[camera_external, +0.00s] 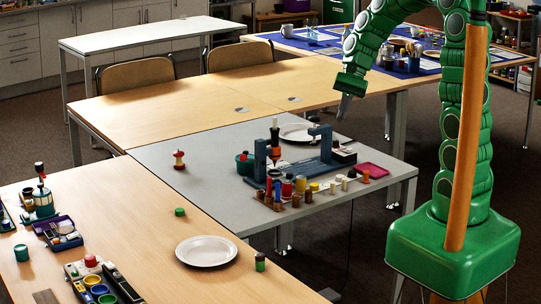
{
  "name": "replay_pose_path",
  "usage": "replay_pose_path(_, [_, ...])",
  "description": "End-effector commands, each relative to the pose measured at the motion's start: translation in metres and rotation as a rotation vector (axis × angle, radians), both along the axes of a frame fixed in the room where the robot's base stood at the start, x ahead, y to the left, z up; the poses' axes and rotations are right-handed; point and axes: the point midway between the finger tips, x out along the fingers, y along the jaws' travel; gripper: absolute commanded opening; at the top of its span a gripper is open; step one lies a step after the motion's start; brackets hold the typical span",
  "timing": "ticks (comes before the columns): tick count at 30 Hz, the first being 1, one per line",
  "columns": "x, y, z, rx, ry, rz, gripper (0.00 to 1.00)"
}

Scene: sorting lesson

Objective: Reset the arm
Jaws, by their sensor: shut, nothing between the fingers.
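My green arm stands at the right and bends over toward the tables. My gripper (344,105) hangs above the right end of the grey table (190,148), near its back edge, pointing down. It is shut and small in the picture, with nothing seen in it. It is apart from the things on the table below.
A blue stand (262,160), small bottles and a plate (298,132) crowd the grey table's right part. An apple core (179,160) stands to the left. The front wooden table holds a plate (206,251) and trays (58,232). The wooden table behind (170,98) is largely clear.

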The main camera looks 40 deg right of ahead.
Motion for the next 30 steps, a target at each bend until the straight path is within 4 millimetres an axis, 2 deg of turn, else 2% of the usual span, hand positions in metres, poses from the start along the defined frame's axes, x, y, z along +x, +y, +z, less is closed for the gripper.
replay_pose_path(3, [-0.025, 0.002, 0.012, -0.034, -0.034, 0.081, 0.00])
replay_pose_path(14, [-0.100, -0.004, 0.033, -0.138, -0.105, 0.313, 0.00])
replay_pose_path(30, [-0.211, -0.036, 0.044, -0.295, -0.158, 0.607, 0.00])
